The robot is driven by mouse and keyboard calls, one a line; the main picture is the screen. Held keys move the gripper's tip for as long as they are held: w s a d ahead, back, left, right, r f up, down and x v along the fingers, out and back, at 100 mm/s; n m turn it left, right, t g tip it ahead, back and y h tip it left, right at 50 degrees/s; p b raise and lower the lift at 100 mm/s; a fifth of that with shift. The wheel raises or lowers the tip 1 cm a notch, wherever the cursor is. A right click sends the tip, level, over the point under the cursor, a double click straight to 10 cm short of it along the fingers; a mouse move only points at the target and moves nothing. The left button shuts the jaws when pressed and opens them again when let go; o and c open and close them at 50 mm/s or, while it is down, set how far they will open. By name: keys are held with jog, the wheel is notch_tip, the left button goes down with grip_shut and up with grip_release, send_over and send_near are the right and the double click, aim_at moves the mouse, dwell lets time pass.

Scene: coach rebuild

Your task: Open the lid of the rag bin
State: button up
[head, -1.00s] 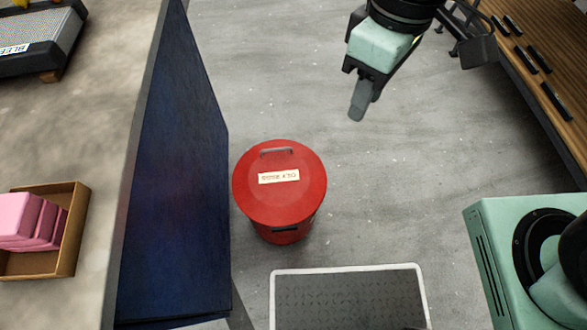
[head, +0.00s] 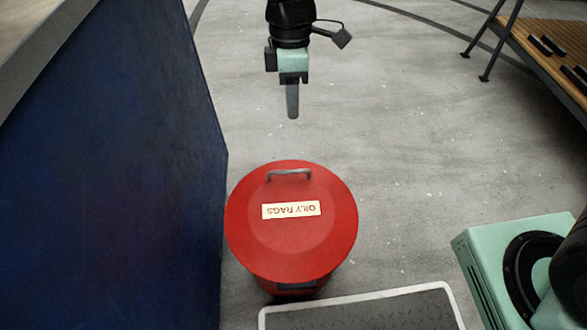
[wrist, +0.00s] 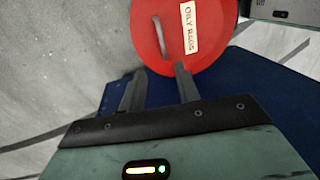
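The red round rag bin (head: 335,250) stands on the floor with its lid (head: 250,220) down. The lid bears a cream "OILY RAGS" label (head: 291,210) and a grey bar handle (head: 289,173) near its far edge. My gripper (head: 292,114) is beyond the bin in the head view, fingers pointing down, apart from the handle. In the wrist view my gripper (wrist: 158,70) has its two fingers spread with nothing between them. The lid (wrist: 222,25) and handle (wrist: 160,38) show past the fingertips there. The bin's lower body is mostly hidden under the lid.
A dark blue panel (head: 120,170) of a bench stands close on the bin's left. A tread plate with a pale rim (head: 350,298) lies in front of the bin. A slatted wooden bench (head: 540,50) is at the far right. The floor right of the bin is clear.

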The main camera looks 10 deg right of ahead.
jog(key=s+f+b, duration=0.1)
jog(key=f+b, duration=0.1)
jog(key=f, duration=0.3)
jog(key=s+f+b, duration=0.1)
jog(key=f, duration=0.5)
jog(key=s+f+b, duration=0.1)
jog(key=f+b, duration=0.1)
jog(key=f, duration=0.3)
jog(key=shift+s+f+b, duration=0.2)
jog(key=shift+f+b, duration=0.05)
jog(key=shift+b, duration=0.1)
grip_shut()
